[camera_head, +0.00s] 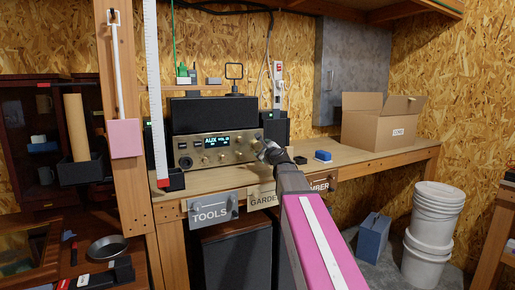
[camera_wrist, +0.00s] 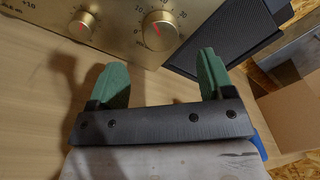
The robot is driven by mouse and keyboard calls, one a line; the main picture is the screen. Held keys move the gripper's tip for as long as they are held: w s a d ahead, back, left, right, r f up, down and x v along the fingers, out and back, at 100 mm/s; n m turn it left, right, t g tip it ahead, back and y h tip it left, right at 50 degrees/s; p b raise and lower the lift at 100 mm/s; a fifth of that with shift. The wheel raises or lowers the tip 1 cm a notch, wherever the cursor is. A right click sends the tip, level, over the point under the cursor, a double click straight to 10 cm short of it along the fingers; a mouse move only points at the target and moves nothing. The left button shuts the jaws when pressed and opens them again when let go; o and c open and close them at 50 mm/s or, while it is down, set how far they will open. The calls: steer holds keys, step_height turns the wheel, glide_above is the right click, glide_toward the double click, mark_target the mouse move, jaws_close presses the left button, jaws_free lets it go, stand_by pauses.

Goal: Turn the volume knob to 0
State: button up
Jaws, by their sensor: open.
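The silver receiver (camera_head: 215,150) stands on the bench with a lit display (camera_head: 215,142) reading AUX and a volume figure too small to read surely. In the wrist view its large round brass knob (camera_wrist: 161,30) has a red mark and a numbered scale around it, with 10, 20 and 30 legible. A smaller knob (camera_wrist: 82,26) is to its left. My gripper (camera_wrist: 162,68) is open, its two green fingers apart and empty, short of the large knob and roughly lined up with it. In the head view my gripper (camera_head: 268,150) partly hides the receiver's right end.
A black speaker (camera_head: 275,127) stands right of the receiver. A blue block (camera_head: 323,156) and an open cardboard box (camera_head: 378,125) are further right on the bench (camera_head: 385,157). A wooden post (camera_head: 120,175) and white ruler (camera_head: 154,85) stand to the left.

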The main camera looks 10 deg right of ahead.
mark_target(257, 146)
steer(key=x, duration=0.6)
steer(key=shift+w+a, duration=0.1)
steer(key=shift+w, duration=0.1)
steer(key=c, duration=0.9)
